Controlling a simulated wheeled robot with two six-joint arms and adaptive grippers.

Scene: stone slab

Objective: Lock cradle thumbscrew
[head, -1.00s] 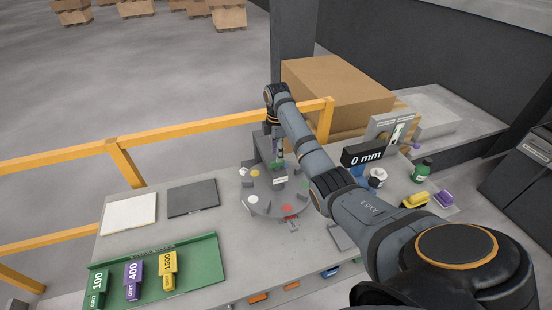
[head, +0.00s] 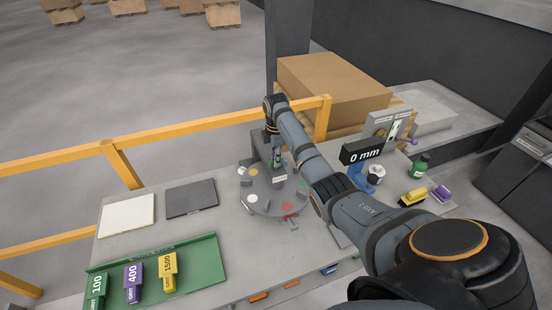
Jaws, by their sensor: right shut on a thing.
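A grey round plate (head: 260,203) with coloured dots lies on the bench, a small upright cradle block with a white label (head: 279,178) at its middle. My right gripper (head: 278,163) points down at the top of this block, its arm reaching in from the right. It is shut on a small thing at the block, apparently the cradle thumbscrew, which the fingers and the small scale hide. I cannot make out how far the screw is turned. My left gripper is not in view.
A black display (head: 362,152) reading 0 mm stands right of the plate. A green tray (head: 205,252) with several grit blocks is front left, two flat pads behind it. A green bottle (head: 419,166) and yellow and purple blocks lie right. A yellow rail (head: 200,123) runs behind.

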